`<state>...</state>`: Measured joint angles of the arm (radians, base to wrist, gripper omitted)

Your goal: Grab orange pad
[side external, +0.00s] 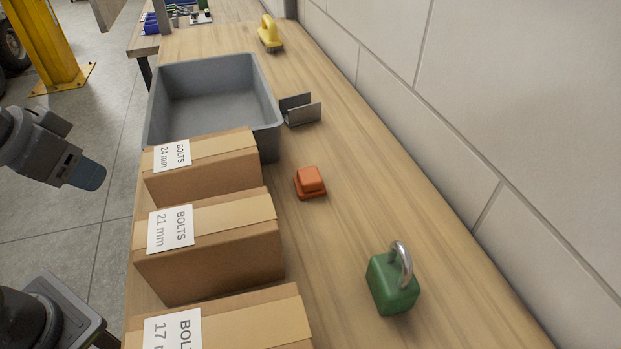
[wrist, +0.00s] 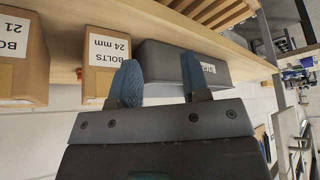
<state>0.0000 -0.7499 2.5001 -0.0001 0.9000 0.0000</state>
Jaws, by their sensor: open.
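The orange pad (side external: 311,182) is a small block with a wider base, lying on the wooden bench between the bolt boxes and the wall.
Cardboard bolt boxes marked 24 mm (side external: 205,178), 21 mm (side external: 225,250) and 17 mm (side external: 250,325) line the bench's left edge. A grey bin (side external: 265,105) stands behind them. A metal bracket (side external: 301,112), green padlock (side external: 391,285) and yellow-handled brush (side external: 270,35) lie near. Bench right of the pad is clear.

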